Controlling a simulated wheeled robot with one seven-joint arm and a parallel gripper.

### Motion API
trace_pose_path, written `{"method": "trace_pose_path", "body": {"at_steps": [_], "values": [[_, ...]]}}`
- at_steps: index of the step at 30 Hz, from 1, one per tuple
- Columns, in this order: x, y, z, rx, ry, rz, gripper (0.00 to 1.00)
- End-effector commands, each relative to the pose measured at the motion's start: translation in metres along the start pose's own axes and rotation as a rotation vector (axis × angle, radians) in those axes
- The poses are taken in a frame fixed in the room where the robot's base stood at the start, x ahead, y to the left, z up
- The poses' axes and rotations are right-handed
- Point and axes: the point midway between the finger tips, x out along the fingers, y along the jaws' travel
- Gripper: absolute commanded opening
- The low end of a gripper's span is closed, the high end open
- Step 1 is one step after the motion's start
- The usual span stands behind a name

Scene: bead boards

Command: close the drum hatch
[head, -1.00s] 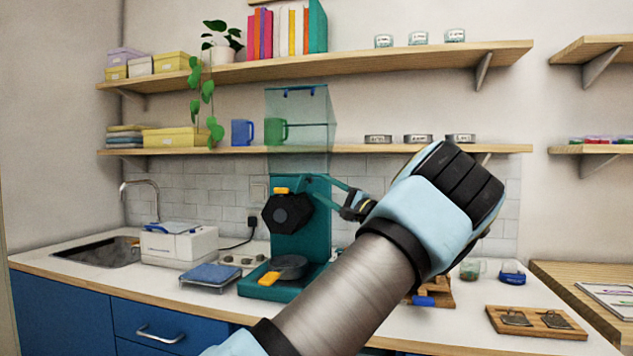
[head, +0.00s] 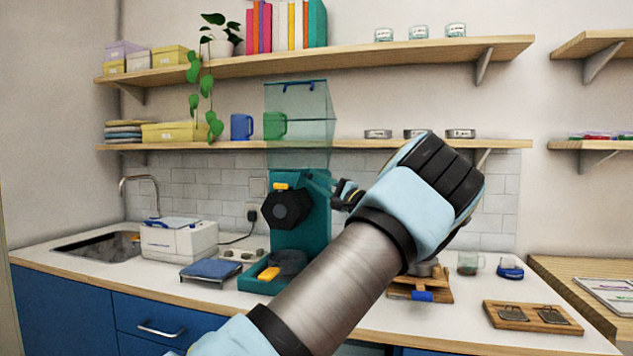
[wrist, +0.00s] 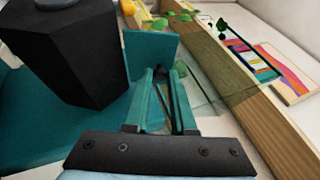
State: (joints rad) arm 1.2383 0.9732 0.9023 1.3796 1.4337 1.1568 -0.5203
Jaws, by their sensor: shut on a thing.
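The teal machine (head: 316,225) stands on the counter with a dark hexagonal drum (head: 288,208) on its front. The drum also fills the upper left of the wrist view (wrist: 75,50). A flat teal plate, which I take to be the drum hatch (wrist: 150,52), stands out beside the drum in the wrist view. My gripper (head: 314,181) reaches the machine's upper right side. In the wrist view its teal fingers (wrist: 168,74) converge at the plate's edge and are shut on it. The exact contact is partly hidden by the fingers. I cannot make out the plate clearly in the head view.
A clear hopper (head: 298,125) rises above the machine, in front of the lower wooden shelf (head: 350,146). A blue scale (head: 210,270) and a white box (head: 178,240) stand to the left. A wooden tray (head: 532,318) lies on the right counter.

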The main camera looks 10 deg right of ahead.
Motion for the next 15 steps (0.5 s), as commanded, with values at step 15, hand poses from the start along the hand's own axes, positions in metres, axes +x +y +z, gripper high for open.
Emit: {"method": "trace_pose_path", "body": {"at_steps": [15], "values": [[0.0003, -0.0001, 0.0003, -0.003, -0.001, 0.006, 0.00]]}}
